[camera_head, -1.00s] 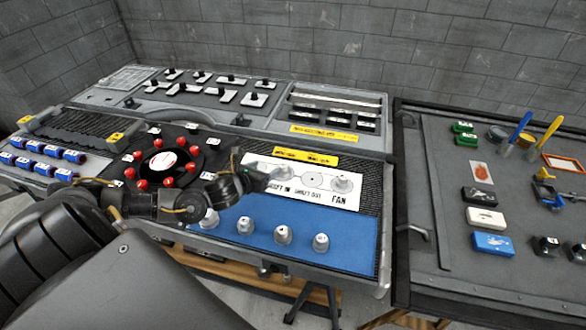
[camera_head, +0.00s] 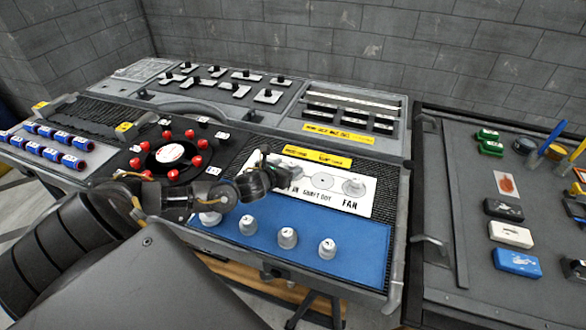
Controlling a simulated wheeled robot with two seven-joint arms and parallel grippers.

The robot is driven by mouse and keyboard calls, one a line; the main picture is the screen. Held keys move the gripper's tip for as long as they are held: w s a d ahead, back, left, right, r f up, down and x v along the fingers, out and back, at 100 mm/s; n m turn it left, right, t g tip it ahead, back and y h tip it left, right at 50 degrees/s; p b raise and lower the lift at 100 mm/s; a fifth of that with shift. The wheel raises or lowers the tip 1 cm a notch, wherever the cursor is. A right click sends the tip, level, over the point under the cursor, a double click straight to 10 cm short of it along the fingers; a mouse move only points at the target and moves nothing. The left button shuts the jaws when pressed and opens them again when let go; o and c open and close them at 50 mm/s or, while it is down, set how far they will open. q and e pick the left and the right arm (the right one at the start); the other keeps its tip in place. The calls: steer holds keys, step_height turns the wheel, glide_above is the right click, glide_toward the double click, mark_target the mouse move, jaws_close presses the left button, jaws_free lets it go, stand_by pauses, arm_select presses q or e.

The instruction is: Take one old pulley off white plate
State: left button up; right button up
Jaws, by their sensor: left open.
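My left gripper (camera_head: 285,174) is over the plate's left end. It hides that part of the plate, and I cannot tell whether a pulley is between its fingers. Several similar grey pulleys stand in a row on the blue mat (camera_head: 355,265), including one in the middle (camera_head: 288,238) and one at the right (camera_head: 327,248). My right gripper is not in view.
A black ring with several red knobs (camera_head: 172,153) lies left of the plate, with blue cylinders (camera_head: 60,137) farther left. Yellow labels (camera_head: 317,156) lie behind the plate. A grey side bench (camera_head: 450,200) holds small boxes and tools.

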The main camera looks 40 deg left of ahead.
mark_target(292, 165)
arm_select(q)
steer(key=shift+w+f, duration=0.2)
steer(key=shift+w, duration=0.2)
steer(key=shift+w+p, duration=0.25)
steer(key=shift+p, duration=0.05)
steer(key=p+x, duration=0.1)
steer(key=x, duration=0.2)
steer(key=shift+w+f, duration=0.2)
steer(key=shift+w+a+f, duration=0.1)
steer(key=shift+w+f, duration=0.2)
steer(key=shift+w, duration=0.2)
steer(key=shift+c, duration=0.3)
steer(key=shift+s, duration=0.1)
steer(key=c, duration=1.3)
